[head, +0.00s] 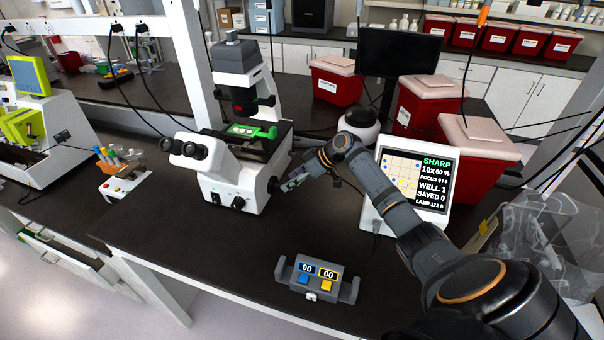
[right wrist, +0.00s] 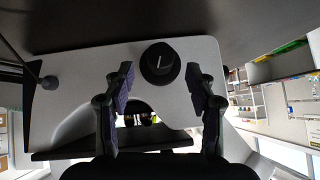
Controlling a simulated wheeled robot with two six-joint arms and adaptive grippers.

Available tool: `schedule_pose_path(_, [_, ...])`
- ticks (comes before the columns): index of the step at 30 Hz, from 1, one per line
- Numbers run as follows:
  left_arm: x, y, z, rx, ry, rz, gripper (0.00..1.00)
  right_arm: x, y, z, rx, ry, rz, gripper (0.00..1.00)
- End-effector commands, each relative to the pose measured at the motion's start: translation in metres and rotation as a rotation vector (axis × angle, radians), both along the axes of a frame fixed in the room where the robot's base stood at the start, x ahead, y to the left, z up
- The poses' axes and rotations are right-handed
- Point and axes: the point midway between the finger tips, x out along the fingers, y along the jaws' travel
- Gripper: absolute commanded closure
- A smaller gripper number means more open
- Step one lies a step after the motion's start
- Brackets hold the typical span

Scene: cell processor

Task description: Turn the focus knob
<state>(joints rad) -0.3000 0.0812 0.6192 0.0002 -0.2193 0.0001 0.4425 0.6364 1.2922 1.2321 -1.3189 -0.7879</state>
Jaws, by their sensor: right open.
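The white microscope (head: 235,185) stands on the dark bench, with its dark round focus knob (head: 273,185) on the right side of its base. In the right wrist view the focus knob (right wrist: 160,62) is black with a white pointer line. My right gripper (head: 291,182) reaches in from the right, close beside the knob. In the right wrist view the right gripper (right wrist: 160,82) is open, its two fingers on either side of the knob with gaps on both sides. Whether the fingertips overlap the knob in depth is unclear. My left gripper is not in view.
A screen (head: 408,185) right of the microscope reads SHARP, 10x, WELL 1, SAVED 0. A green plate holder (head: 258,131) is on the stage. A grey counter box (head: 316,279) with blue and yellow buttons sits in front. Red bins (head: 470,165) stand behind my right arm.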

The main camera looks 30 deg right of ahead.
Motion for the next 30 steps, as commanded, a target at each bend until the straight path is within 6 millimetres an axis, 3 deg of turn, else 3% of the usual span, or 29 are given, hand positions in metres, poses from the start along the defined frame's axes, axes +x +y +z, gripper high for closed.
schedule_pose_path(6, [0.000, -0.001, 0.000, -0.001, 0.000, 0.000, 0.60, -0.027, -0.028, 0.036, -0.007, 0.003, 0.000, 0.44])
schedule_pose_path(12, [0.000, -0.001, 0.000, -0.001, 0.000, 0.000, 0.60, -0.039, -0.039, 0.053, -0.001, 0.003, 0.000, 0.44])
schedule_pose_path(30, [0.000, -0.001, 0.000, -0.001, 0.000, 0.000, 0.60, -0.040, -0.040, 0.055, 0.000, 0.002, 0.000, 0.44])
